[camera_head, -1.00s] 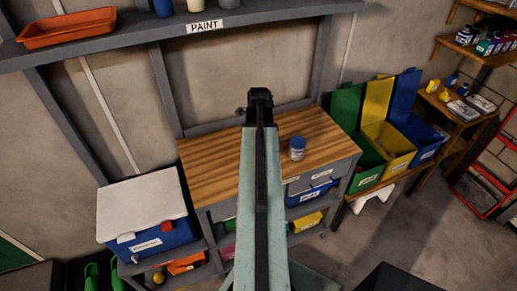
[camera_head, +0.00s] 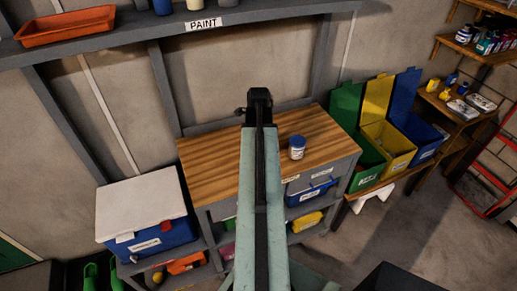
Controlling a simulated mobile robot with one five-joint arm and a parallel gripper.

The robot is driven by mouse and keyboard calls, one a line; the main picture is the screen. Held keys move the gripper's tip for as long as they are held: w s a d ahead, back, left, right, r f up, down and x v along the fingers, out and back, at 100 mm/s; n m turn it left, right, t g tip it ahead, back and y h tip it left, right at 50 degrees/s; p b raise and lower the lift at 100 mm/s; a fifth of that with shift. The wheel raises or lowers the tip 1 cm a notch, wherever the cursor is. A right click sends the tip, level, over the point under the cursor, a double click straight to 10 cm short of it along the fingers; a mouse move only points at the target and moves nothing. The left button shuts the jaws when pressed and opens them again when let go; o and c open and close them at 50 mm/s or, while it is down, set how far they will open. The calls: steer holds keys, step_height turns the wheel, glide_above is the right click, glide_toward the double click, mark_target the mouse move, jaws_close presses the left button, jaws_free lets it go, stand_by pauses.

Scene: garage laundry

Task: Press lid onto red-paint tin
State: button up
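A small tin or jar (camera_head: 297,148) with a blue top and a pale label stands upright on the wooden workbench (camera_head: 225,170), right of my arm. Its label is too small to read, and I cannot tell whether the blue top is a separate lid. I see no tin that is clearly red. My arm reaches up the middle of the picture, and my gripper (camera_head: 259,97) is at its far end, above the bench's back edge and apart from the tin. The fingers are not distinct, and my arm hides part of the bench.
A shelf (camera_head: 120,40) labelled PAINT crosses the top, with an orange tray (camera_head: 67,27) and several containers. A white-lidded blue cooler (camera_head: 145,215) stands left of the bench. Green, yellow and blue bins (camera_head: 388,145) stand right. Bare bench top lies around the tin.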

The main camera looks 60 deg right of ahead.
steer(key=shift+f, duration=0.25)
stand_by(0.4)
steer(key=o, duration=1.4)
steer(key=shift+c, duration=0.2)
steer(key=shift+o, duration=0.3)
steer(key=shift+o, duration=1)
steer(key=shift+r, duration=0.1)
step_height(320, 180, up, 7)
steer(key=p, duration=0.6)
steer(key=shift+p, duration=0.4)
